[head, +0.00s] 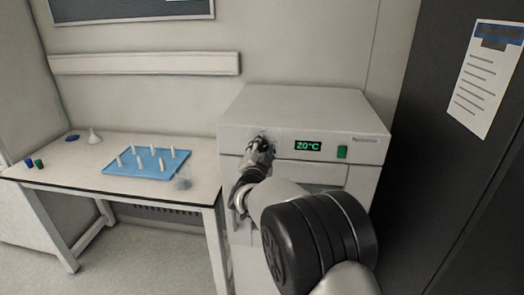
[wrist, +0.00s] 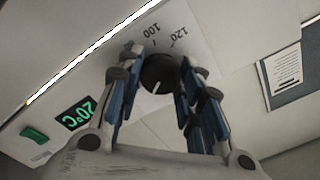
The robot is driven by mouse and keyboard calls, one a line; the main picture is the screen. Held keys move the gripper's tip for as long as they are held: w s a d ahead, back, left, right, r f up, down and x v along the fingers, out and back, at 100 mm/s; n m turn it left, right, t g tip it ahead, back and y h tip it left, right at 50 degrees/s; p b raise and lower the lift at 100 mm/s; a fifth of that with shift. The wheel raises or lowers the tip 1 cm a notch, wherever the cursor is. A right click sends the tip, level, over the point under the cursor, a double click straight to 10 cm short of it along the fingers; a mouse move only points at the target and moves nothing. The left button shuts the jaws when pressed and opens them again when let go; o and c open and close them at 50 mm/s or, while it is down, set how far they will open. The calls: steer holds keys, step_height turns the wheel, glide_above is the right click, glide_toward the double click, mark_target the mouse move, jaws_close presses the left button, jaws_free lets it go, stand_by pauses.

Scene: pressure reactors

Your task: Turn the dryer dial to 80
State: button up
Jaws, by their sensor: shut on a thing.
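The dryer (head: 310,105) is a white box with a front panel. Its green display (head: 308,146) reads 20°C; the display also shows in the wrist view (wrist: 75,113). The dial (wrist: 160,73) is a dark round knob with a white pointer line. The marks 100 and 120 are visible on the scale beside it; other marks are hidden by my fingers. My gripper (wrist: 153,85) has its blue-padded fingers on both sides of the dial and is shut on it. In the head view my gripper (head: 259,145) is at the panel, left of the display, and hides the dial.
A green switch (head: 342,152) sits right of the display. A dark cabinet (head: 440,150) stands close on the right.

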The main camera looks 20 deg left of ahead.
steer(key=m, duration=0.5)
steer(key=shift+m, duration=0.3)
steer(key=m, duration=0.4)
steer(key=shift+m, duration=0.3)
steer(key=m, duration=0.5)
steer(key=shift+f, duration=0.1)
steer(key=m, duration=0.5)
steer(key=o, duration=1.1)
steer(key=shift+c, duration=0.2)
